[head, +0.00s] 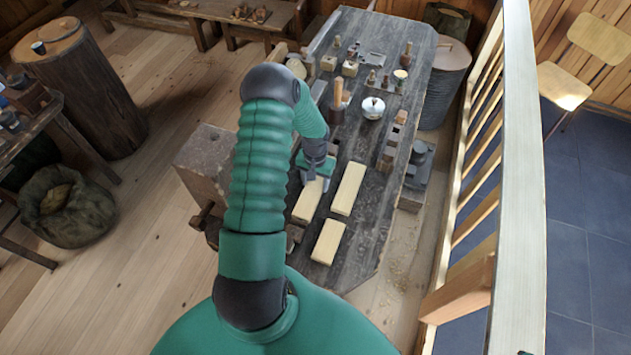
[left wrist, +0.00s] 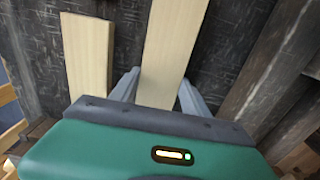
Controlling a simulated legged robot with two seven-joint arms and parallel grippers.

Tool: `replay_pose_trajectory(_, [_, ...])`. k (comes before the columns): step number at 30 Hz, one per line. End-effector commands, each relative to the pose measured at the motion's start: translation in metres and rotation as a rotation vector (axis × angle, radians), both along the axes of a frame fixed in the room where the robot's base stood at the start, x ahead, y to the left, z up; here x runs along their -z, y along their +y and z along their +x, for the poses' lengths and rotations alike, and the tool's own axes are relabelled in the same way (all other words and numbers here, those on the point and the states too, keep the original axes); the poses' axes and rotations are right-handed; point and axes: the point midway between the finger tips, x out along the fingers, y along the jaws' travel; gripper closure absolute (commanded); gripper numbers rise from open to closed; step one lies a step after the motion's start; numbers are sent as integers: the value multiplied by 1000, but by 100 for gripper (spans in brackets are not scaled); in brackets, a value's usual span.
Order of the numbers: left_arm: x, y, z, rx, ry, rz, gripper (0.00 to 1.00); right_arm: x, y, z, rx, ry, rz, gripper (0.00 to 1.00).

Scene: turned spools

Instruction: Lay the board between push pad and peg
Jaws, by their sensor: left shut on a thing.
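Three pale boards lie on or just above the dark workbench (head: 365,235). My left gripper (head: 313,174) is shut on the leftmost board (head: 306,202), at its far end. In the left wrist view the gripper's fingers (left wrist: 160,88) stand on both sides of this held board (left wrist: 172,45). A second board (head: 348,188) lies to its right, and a third board (head: 328,242) lies nearer. One loose board (left wrist: 88,55) shows at the left of the wrist view. An upright wooden stick (head: 338,94) stands behind the gripper. I cannot tell which parts are the push pad and the peg.
A lidded pale pot (head: 373,107) and several small wooden blocks stand farther along the bench. Dark fixtures (head: 418,165) sit at its right edge. A wooden railing (head: 522,180) runs along the right. A stump (head: 82,95) and a sack (head: 66,207) stand at left.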

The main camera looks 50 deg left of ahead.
Motion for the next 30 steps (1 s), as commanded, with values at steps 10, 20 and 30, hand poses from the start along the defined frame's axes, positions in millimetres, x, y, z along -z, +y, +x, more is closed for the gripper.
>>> replay_pose_trajectory(10, [0, -1, -1, 0, 0, 0, 92, -2, 0, 0, 0, 0, 0, 64])
replay_pose_trajectory(20, [0, -1, -1, 0, 0, 0, 21, -1, 0, 0, 0, 0, 0, 64])
replay_pose_trajectory(30, [0, -1, -1, 0, 0, 0, 2, -1, 0, 0, 0, 0, 0, 64])
